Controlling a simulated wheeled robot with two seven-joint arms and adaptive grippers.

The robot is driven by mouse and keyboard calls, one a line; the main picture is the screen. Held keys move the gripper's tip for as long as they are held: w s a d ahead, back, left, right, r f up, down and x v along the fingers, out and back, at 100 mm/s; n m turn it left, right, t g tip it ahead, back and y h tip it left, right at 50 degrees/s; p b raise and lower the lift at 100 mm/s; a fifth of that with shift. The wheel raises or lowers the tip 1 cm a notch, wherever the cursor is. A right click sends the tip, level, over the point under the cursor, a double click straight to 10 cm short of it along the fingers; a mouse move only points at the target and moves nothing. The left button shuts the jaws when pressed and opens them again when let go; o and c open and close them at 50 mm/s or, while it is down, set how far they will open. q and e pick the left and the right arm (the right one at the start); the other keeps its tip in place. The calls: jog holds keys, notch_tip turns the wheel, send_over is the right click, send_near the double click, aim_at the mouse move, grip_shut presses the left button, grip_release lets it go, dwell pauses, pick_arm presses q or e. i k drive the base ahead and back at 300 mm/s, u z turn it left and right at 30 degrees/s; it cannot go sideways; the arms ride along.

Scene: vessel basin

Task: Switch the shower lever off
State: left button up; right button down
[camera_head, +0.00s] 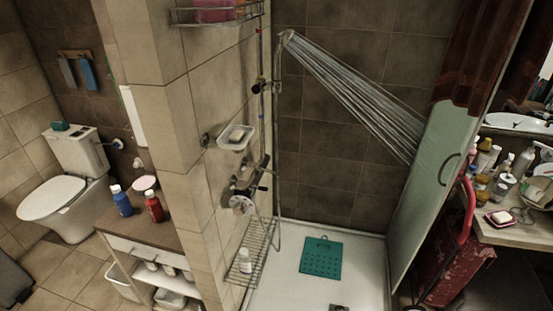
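The shower mixer (240,203) with its metal lever (250,182) is fixed to the tiled wall near the middle of the head view. The exact angle of the lever is hard to make out. The shower head (287,37) is mounted high on the riser rail, and streams of water (355,95) spray from it down to the right. The hose (278,190) hangs below beside the mixer. Neither of my grippers shows in the head view.
A soap dish (236,138) sits above the mixer and a wire rack (250,252) with a white bottle below it. A teal mat (321,258) lies in the white shower tray (370,275). A glass door (425,190) stands on the right, a wooden cabinet (150,240) at left.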

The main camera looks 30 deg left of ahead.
aim_at(257, 167)
jog(key=u, duration=0.6)
jog(key=i, duration=0.85)
jog(key=u, duration=1.35)
jog(key=i, duration=0.3)
jog(key=u, duration=0.2)
